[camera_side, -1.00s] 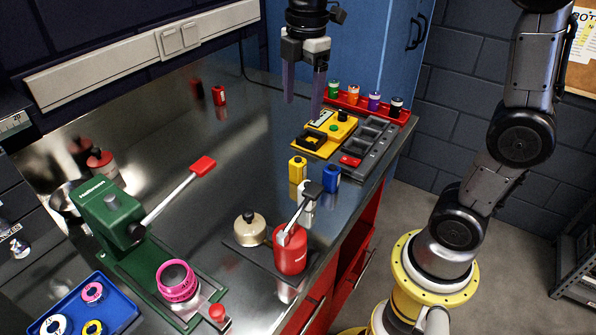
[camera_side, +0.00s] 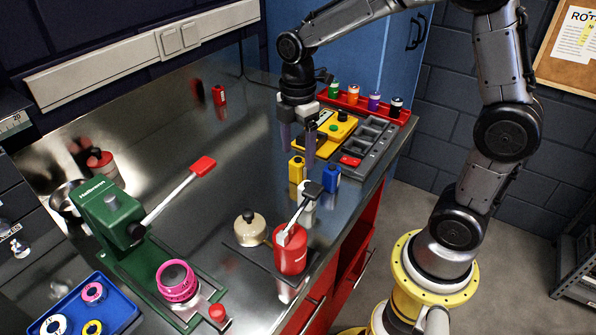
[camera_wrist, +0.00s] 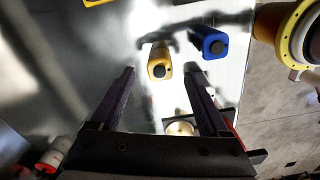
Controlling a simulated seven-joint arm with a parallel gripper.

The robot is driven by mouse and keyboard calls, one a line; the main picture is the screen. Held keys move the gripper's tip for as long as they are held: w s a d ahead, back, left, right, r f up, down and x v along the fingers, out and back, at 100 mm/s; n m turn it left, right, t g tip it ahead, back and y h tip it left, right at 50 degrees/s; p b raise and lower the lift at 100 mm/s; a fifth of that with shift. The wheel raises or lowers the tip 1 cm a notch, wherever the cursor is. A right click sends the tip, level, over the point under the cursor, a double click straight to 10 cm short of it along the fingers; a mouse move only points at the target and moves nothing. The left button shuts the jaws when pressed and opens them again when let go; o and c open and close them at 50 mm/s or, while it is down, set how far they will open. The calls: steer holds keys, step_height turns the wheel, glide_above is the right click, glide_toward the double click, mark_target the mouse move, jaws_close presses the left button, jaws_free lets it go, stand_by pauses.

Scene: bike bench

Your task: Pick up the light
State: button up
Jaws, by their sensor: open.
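Small upright blocks with dark tops stand near the bench's right edge: a yellow one (camera_side: 296,169), a blue one (camera_side: 331,178) and a partly hidden white one (camera_side: 306,201). I cannot tell which is the light. My gripper (camera_side: 297,150) is open and empty, pointing down just above and behind the yellow block in the side view. In the wrist view the yellow block (camera_wrist: 159,65) appears just beyond and between my fingertips (camera_wrist: 160,74). The blue block (camera_wrist: 209,44) is to its right, outside the fingers.
A red lever device (camera_side: 290,250) and a cream round pot (camera_side: 250,229) stand in front. A yellow tray (camera_side: 332,128), a grey compartment tray (camera_side: 372,145) and a red rack (camera_side: 350,104) of coloured bottles lie behind. A green press (camera_side: 108,215) is at left. The bench middle is clear.

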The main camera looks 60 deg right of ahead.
mark_target(298, 159)
step_height(298, 159, down, 3)
steer(key=shift+f, duration=0.2)
jaws_close()
stand_by(0.4)
